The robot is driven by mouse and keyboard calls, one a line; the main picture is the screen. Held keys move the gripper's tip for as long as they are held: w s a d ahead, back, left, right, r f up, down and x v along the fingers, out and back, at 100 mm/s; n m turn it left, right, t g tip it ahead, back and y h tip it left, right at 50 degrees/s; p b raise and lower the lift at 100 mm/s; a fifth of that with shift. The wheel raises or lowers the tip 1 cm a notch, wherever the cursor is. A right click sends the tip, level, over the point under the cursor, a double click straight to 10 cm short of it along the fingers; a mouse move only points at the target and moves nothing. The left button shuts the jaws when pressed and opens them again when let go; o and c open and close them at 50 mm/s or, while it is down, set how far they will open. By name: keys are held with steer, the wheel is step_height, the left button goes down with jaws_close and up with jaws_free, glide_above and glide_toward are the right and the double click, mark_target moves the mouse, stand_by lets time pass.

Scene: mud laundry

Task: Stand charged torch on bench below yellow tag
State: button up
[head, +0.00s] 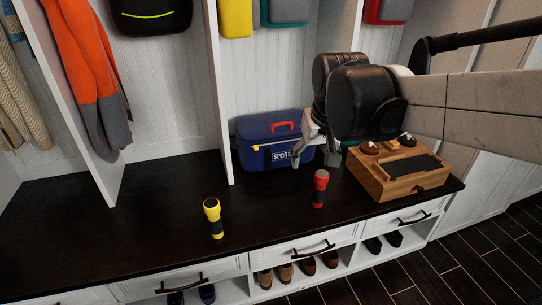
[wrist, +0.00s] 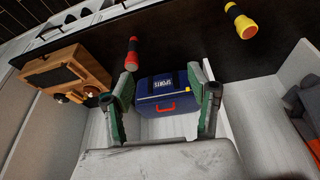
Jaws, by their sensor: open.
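A yellow torch (head: 212,205) with a dark grip stands upright on the dark bench (head: 120,225), left of centre. A red torch (head: 321,177) with a dark grip stands upright further right. Both also show in the wrist view, the red one (wrist: 132,56) near centre and the yellow one (wrist: 243,27) at upper right. I cannot tell which is charged. My gripper (head: 315,158) is open and empty, in front of the blue sports box and behind the red torch; its fingers (wrist: 166,88) are spread in the wrist view. I cannot make out a yellow tag for certain.
The blue sports box (head: 270,150) with a red handle sits in the middle cubby. A wooden box (head: 400,180) stands on the bench's right end. A yellow item (head: 235,18) hangs above, left of the teal item (head: 287,12). White dividers separate the cubbies. The left bench is clear.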

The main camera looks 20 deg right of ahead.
steer(key=s+a+f+t, duration=0.1)
steer(key=s+a, duration=0.1)
steer(key=s, duration=0.4)
steer(key=s+a+f+n+t, duration=0.1)
steer(key=s+a+f+t, duration=0.1)
steer(key=s, duration=0.4)
steer(key=shift+s+a+y, duration=0.3)
steer(key=shift+s+a, duration=0.1)
step_height(320, 180, up, 9)
steer(key=p, duration=0.9)
